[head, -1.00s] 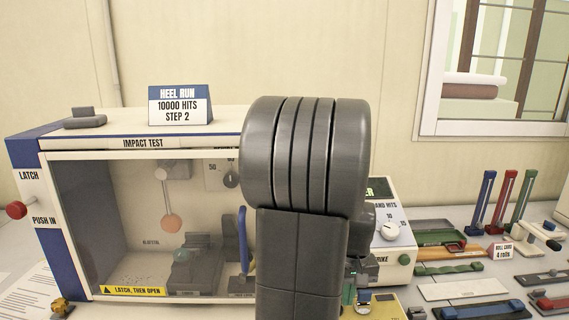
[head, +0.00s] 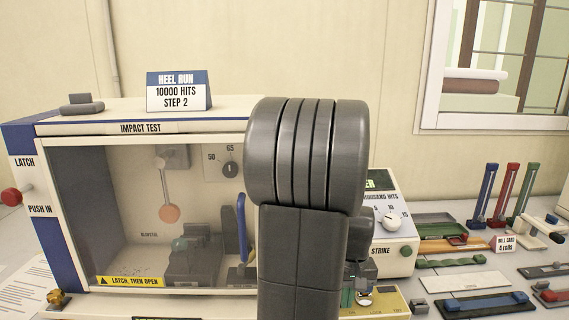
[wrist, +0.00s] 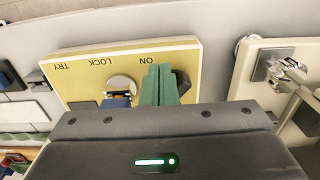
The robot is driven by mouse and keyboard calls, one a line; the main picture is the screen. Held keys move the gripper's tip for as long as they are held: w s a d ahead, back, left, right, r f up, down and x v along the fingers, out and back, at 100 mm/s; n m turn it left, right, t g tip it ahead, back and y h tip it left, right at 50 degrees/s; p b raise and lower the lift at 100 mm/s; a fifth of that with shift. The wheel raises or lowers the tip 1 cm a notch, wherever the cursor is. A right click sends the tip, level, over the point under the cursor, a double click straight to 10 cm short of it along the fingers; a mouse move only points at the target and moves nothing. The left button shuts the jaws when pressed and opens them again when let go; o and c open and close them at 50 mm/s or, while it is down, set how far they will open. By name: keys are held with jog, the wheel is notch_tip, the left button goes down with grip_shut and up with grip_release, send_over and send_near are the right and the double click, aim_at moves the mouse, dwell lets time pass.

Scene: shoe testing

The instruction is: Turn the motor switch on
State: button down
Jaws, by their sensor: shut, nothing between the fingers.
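The yellow switch panel (wrist: 75,65) fills the middle of the wrist view, with the words ON, LOCK and TRY upside down. It also shows low in the head view (head: 390,305), partly behind my arm. A dark knob-like part (wrist: 183,80) sits near the ON word. A round silver part (wrist: 121,87) sits below LOCK, with a blue piece under it. My gripper (wrist: 160,85) is shut and empty, its green fingers together over the panel between the silver part and the dark part. I cannot tell whether they touch the dark part.
The impact test cabinet (head: 75,128) stands at left with a clear front. A control box with a dial (head: 393,220) stands behind the panel. Several tools and coloured bars lie on the table at right. In the wrist view, a cream plate with a metal fitting (wrist: 285,70) is at right.

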jog(key=shift+w+a, duration=0.25)
jog(key=shift+w, duration=0.25)
dwell(0.4)
jog(key=shift+s+a, duration=0.15)
jog(key=shift+a, duration=0.3)
dwell(0.4)
jog(key=shift+a+p, duration=0.15)
jog(key=shift+p, duration=0.15)
jog(key=shift+a, duration=0.5)
jog(key=shift+s+a, duration=0.15)
jog(key=shift+s, duration=0.15)
notch_tip(320, 180, up, 6)
jog(key=p, duration=0.5)
